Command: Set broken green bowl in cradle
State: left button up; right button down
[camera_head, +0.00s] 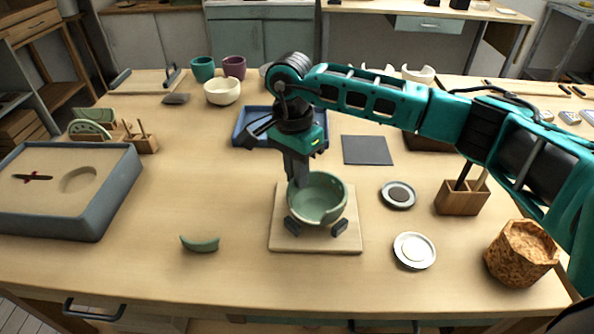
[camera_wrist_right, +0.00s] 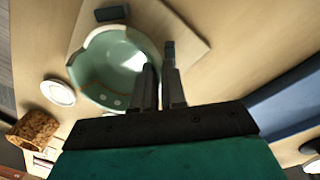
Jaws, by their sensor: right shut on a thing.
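The green bowl (camera_head: 325,208) is open side up over the cradle, a pale wooden board (camera_head: 287,243) with dark pads (camera_head: 339,228). I cannot tell whether it rests on the pads or hangs just above them. Its pale broken edge shows in the right wrist view, where the bowl (camera_wrist_right: 110,68) lies over the board (camera_wrist_right: 190,30). My right gripper (camera_head: 299,184) points down, shut on the bowl's wall at its far left side; its fingers (camera_wrist_right: 160,80) also show in the wrist view. A curved green shard (camera_head: 200,244) lies on the table left of the cradle. My left gripper is not in view.
A grey sand tray (camera_head: 122,185) stands at left, a blue tray (camera_head: 240,126) behind the bowl. White (camera_head: 414,250) and dark-centred (camera_head: 398,194) dishes, a wooden tool holder (camera_head: 461,199) and a rough brown pot (camera_head: 520,252) stand at right. Table around the shard is clear.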

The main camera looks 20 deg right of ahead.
jog(key=shift+f, duration=0.2)
dwell(0.4)
jog(key=c, duration=0.6)
grip_release()
jog(key=shift+r, duration=0.1)
dwell(0.4)
jog(key=shift+r+p, duration=1.55)
jog(key=shift+r, duration=1.35)
jog(key=shift+s, duration=0.1)
